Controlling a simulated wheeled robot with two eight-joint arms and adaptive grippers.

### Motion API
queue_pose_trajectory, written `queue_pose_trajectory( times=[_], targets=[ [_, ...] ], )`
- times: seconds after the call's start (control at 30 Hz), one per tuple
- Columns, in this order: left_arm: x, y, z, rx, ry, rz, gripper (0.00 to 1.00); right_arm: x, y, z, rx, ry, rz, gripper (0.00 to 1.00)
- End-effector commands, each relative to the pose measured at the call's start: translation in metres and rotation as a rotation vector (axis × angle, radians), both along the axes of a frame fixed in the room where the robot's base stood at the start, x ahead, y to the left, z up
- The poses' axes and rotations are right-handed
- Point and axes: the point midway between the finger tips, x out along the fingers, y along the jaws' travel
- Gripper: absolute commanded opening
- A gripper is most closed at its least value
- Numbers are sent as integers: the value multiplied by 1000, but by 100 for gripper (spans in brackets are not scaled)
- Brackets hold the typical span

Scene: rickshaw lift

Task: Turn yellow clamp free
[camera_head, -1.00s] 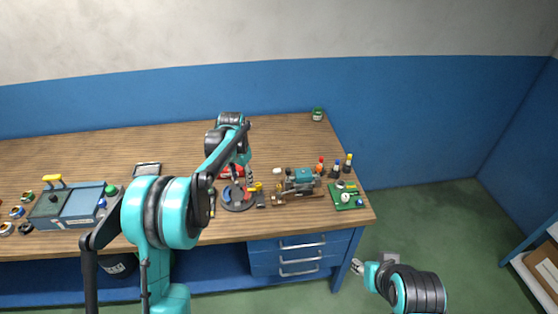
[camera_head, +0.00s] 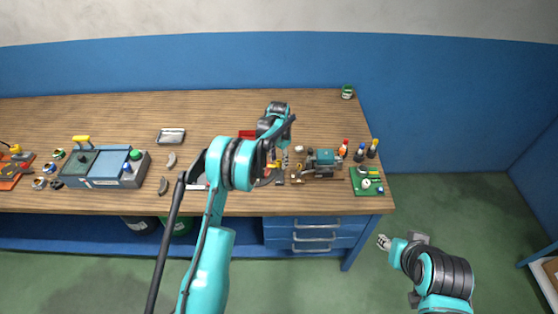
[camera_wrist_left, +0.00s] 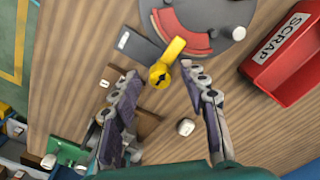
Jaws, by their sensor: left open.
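The yellow clamp (camera_wrist_left: 168,60) shows in the left wrist view as a yellow lever with a round hub, at the edge of a dark grey round plate (camera_wrist_left: 205,15). In the head view the clamp (camera_head: 276,164) is a small yellow patch, partly hidden by my left arm. My left gripper (camera_wrist_left: 161,76) is open, its two fingers spread either side of the clamp's hub in the picture. I cannot tell whether they touch it. The left gripper also shows small in the head view (camera_head: 284,150). My right gripper (camera_head: 383,242) hangs low, right of the bench.
A red SCRAP bin (camera_wrist_left: 290,55) stands close to the round plate. A teal machine (camera_head: 322,160), several bottles (camera_head: 359,153) and a green board (camera_head: 366,181) lie to the right. A blue-grey box (camera_head: 100,168) is left. The bench back (camera_head: 230,108) is clear.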

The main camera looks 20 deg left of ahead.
Motion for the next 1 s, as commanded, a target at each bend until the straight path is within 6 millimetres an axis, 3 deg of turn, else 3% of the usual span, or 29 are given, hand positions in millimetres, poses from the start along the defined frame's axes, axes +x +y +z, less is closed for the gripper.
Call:
queue_pose_trajectory(
  times=[0.23, 0.27, 0.4, 0.43, 0.77, 1.0],
  targets=[
    [0, 0, -1, 0, 0, 0, 44, 0, 0, 0, 0, 0, 0, 40],
    [0, 0, -1, 0, 0, 0, 39, 0, 0, 0, 0, 0, 0, 40],
    [0, 0, -1, 0, 0, 0, 2, 0, 0, 0, 0, 0, 0, 40],
    [0, 0, -1, 0, 0, 0, 0, 0, 0, 0, 0, 0, 0, 40],
    [0, 0, -1, 0, 0, 24, 0, 0, 0, -2, 0, 0, 0, 40],
    [0, 0, -3, 0, 0, 139, 0, 0, 0, -10, 0, 0, 0, 40]
  ],
)
